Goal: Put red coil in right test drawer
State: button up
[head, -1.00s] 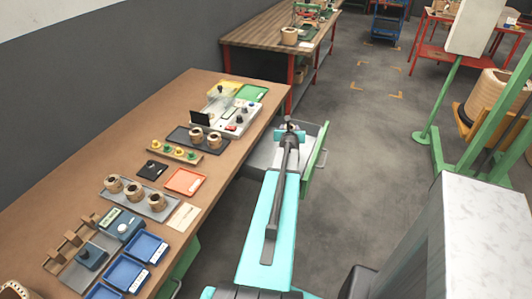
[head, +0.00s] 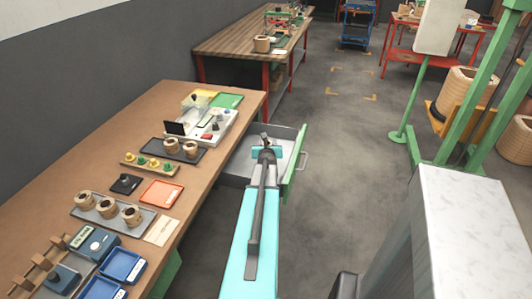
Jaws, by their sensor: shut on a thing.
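My gripper (head: 266,142) is at the far end of my turquoise arm, over an open drawer (head: 238,166) at the right side of the brown workbench. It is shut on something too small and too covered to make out. The drawer has a grey inside and a green front (head: 295,165) with a handle on its outer face. I cannot pick out a red coil by its colour. Tan coils stand on the bench: several on a grey tray (head: 118,222) and two on a dark tray (head: 201,153).
The brown bench (head: 60,161) also holds a red-orange tray (head: 161,193), blue bins (head: 122,265) and a white test unit (head: 219,129). A green post (head: 410,100) and a pale-topped block (head: 470,210) stand at right. The floor (head: 345,190) between is clear.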

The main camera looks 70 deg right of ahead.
jog(key=shift+f+b, duration=1.4)
jog(key=shift+f, duration=0.45)
jog(key=shift+f, duration=0.2)
jog(key=o, duration=1.2)
jog(key=shift+r, duration=0.15)
jog(key=shift+r, duration=0.15)
jog(key=shift+v, duration=5.95)
jog(key=shift+p, duration=0.3)
